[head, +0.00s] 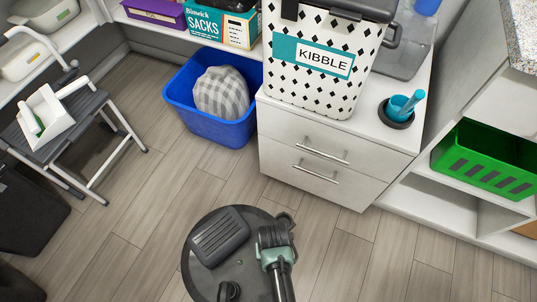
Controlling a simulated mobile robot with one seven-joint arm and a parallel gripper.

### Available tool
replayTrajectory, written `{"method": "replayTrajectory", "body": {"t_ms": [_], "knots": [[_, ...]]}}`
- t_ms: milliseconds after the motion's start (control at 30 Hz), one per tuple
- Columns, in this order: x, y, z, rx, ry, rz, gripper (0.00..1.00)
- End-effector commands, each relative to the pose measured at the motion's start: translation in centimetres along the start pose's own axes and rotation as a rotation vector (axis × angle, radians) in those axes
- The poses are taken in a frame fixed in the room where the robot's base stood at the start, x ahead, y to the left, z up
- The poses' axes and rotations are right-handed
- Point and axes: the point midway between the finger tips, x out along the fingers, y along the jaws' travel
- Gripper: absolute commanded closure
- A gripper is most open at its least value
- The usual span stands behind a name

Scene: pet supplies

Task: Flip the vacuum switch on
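No vacuum or vacuum switch can be clearly made out in the head view. At the bottom is a round dark disc (205,274) with a ribbed grey block and a small dark knob on it. A dark jointed part with a teal collar (271,255) and thin rods extends over its right side to the bottom edge. I cannot tell whether these belong to my body or to a vacuum. No gripper fingertips can be picked out, so my gripper is not visibly touching anything.
A white drawer cabinet (283,143) bears a kibble bin (318,88) and a dark bowl (396,117) with teal items. A blue bin (235,132) holds a checked cushion. A folding stool (92,112) bears a white dustpan (46,118). A green crate (488,157) is shelved right. Mid-floor is clear.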

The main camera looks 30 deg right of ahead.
Motion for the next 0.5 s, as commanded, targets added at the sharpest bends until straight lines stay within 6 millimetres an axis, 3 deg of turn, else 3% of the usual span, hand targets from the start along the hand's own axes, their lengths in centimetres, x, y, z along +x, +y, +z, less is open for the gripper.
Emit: {"method": "replayTrajectory", "body": {"t_ms": [500], "knots": [[0.83, 0.00, -0.03, 0.000, 0.000, 0.000, 1.00]]}}
